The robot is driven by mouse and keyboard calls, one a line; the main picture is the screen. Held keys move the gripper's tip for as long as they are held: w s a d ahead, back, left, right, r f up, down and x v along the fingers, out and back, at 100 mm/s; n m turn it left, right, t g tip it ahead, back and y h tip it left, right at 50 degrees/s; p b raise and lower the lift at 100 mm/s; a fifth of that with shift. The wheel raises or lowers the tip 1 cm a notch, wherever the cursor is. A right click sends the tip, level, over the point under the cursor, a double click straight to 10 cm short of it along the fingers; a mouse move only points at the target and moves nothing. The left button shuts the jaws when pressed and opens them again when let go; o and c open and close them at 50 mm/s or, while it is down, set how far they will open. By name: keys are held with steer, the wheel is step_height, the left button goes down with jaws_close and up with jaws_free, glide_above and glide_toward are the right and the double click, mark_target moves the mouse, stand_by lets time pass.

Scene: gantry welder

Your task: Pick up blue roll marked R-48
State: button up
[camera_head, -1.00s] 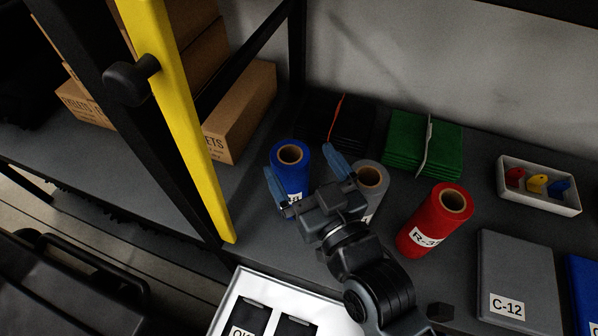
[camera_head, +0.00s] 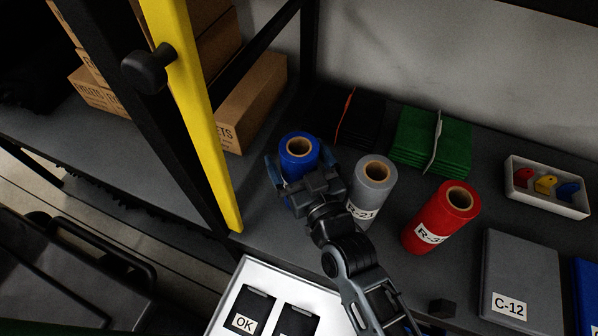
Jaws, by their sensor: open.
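The blue roll (camera_head: 299,149) stands upright on the dark shelf, its brown core facing up. Its label is hidden behind my gripper (camera_head: 296,170), so I cannot read the marking. My gripper is open, with one finger at the roll's left side and the other largely hidden at its right. I cannot tell whether either finger touches the roll. The gripper body covers the roll's lower front.
A grey roll (camera_head: 374,178) marked R-21 stands close to the right of my gripper. A red roll (camera_head: 443,217) stands farther right. A yellow post (camera_head: 190,110) rises at left. A white tray (camera_head: 247,270) lies in front; green folded cloths (camera_head: 432,140) lie behind.

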steer(key=shift+w+a, duration=0.25)
steer(key=shift+w, duration=0.25)
steer(key=shift+c, duration=0.5)
steer(key=c, duration=1.6)
steer(key=shift+c, duration=0.6)
steer(key=shift+r, duration=0.15)
